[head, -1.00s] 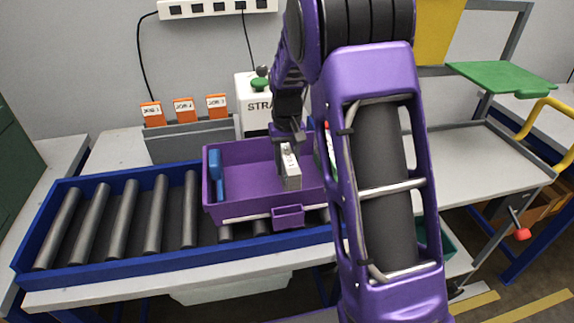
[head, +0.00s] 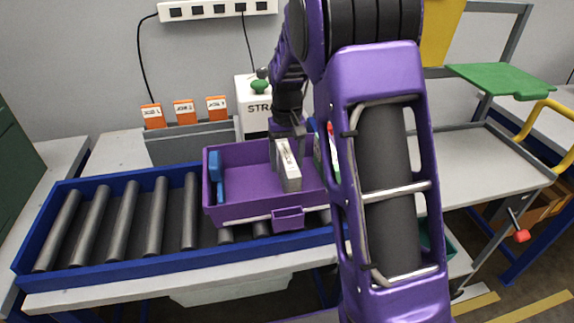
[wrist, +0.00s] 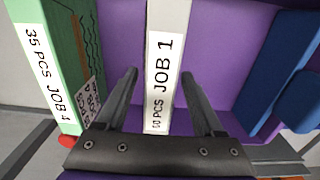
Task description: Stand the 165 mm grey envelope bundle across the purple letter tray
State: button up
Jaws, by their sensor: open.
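The grey envelope bundle (head: 290,172), with a white label strip reading JOB 1, stands on edge in the purple letter tray (head: 247,211), towards its right side. Its length runs from front to back in the head view. My gripper (head: 287,133) is over the far part of the bundle. In the wrist view my gripper (wrist: 159,76) is open, with one finger on each side of the bundle (wrist: 165,65) and a gap to both. The bundle's lower edge and far end are partly hidden.
A green bundle labelled JOB 4 (wrist: 50,65) stands to the left in the wrist view. A blue piece (head: 215,173) is at the tray's left end. The tray sits on a blue roller conveyor (head: 120,273). Orange-labelled cards (head: 184,111) stand in a grey holder behind.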

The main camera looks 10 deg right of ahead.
notch_tip(320, 180, up, 10)
jog(key=shift+r+p, duration=0.1)
jog(key=shift+p, duration=0.55)
